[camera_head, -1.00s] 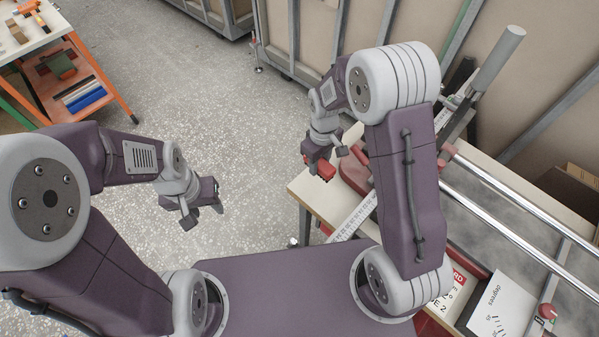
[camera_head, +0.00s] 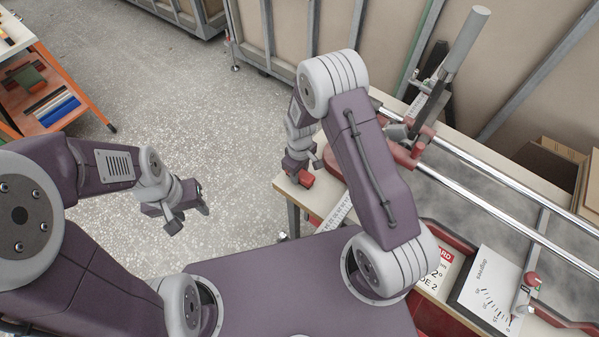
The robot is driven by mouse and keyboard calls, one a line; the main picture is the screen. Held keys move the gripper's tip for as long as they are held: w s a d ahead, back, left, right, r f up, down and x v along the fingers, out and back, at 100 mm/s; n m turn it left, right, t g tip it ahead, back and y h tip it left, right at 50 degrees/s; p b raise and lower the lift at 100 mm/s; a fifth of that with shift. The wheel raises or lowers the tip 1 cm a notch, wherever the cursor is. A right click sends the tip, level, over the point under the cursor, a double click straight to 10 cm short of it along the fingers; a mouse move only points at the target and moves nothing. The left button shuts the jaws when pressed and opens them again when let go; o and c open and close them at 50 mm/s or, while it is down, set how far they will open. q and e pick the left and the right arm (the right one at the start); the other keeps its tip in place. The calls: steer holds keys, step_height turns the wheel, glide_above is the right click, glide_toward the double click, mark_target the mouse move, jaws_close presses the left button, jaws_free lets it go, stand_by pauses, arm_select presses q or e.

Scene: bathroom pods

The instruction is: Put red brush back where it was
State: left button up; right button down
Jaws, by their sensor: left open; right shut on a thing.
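My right gripper (camera_head: 303,168) is shut on a small red thing, apparently the red brush (camera_head: 306,180). Only a short red end shows below the fingers; the rest is hidden by the gripper. It appears over the near left corner of the pale bench top (camera_head: 287,186); I cannot tell whether it touches the surface. My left gripper (camera_head: 188,208) is open and empty, over the speckled floor.
A cutting machine with a red base (camera_head: 402,156), grey handle (camera_head: 468,45) and metal rails (camera_head: 480,198) takes up the bench to the right. An orange cart (camera_head: 85,92) stands at upper left. Floor between is clear.

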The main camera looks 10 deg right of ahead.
steer(key=shift+f, duration=0.15)
steer(key=c, duration=0.9)
jaws_free()
step_height(320, 180, up, 13)
steer(key=s+d+r+m, duration=0.1)
steer(key=s+d+m, duration=0.1)
steer(key=s, duration=0.2)
steer(key=s+d+r+m, duration=0.1)
steer(key=s+d+m, duration=0.1)
steer(key=s+m, duration=0.1)
steer(key=s+d+r+m+t, duration=0.1)
steer(key=s+m, duration=0.1)
steer(key=s, duration=0.4)
steer(key=shift+d+r+m, duration=0.3)
steer(key=shift+d+m, duration=0.1)
steer(key=shift+s, duration=0.15)
